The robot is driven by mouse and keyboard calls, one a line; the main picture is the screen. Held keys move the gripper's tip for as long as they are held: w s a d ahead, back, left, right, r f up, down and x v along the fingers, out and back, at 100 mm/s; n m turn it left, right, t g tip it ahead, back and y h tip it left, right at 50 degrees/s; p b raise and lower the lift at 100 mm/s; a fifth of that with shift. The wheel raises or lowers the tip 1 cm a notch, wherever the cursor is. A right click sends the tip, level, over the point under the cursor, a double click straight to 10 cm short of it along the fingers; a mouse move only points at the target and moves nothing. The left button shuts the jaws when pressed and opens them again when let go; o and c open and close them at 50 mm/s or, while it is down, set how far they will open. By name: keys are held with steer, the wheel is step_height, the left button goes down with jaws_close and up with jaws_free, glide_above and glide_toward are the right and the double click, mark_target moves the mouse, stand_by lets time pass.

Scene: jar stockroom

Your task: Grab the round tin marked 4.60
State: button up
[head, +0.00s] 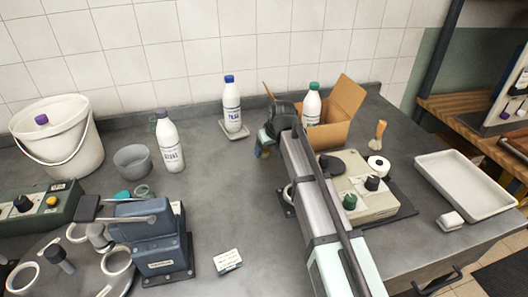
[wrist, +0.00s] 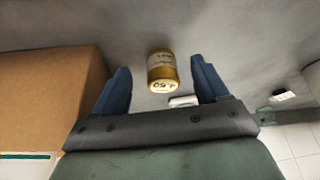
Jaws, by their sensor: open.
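A round tin (wrist: 161,72), gold with a pale label, stands out in the wrist view. Its price mark is small and looks like 4.60, though the middle digit is hard to read. My gripper (wrist: 160,82) is open, with one blue finger on each side of the tin in the picture. A gap shows between the tin and each finger, and I see no contact. In the head view my gripper (head: 266,140) is low over the counter, left of the cardboard box. A small brownish part of the tin (head: 262,153) shows below it; the rest is hidden.
The open cardboard box (head: 342,108) stands close to my gripper and holds a green-capped bottle (head: 311,104). A blue-capped bottle (head: 232,104) stands on a small tray to the left.

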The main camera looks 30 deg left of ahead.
steer(key=w+a+f, duration=0.1)
steer(key=a, duration=0.1)
steer(key=shift+w+a+f, duration=0.35)
steer(key=shift+w+f, duration=0.05)
steer(key=shift+a+f, duration=0.15)
steer(key=shift+f, duration=0.35)
steer(key=c, duration=1.1)
steer(key=shift+c, duration=0.2)
steer(key=shift+r, duration=0.1)
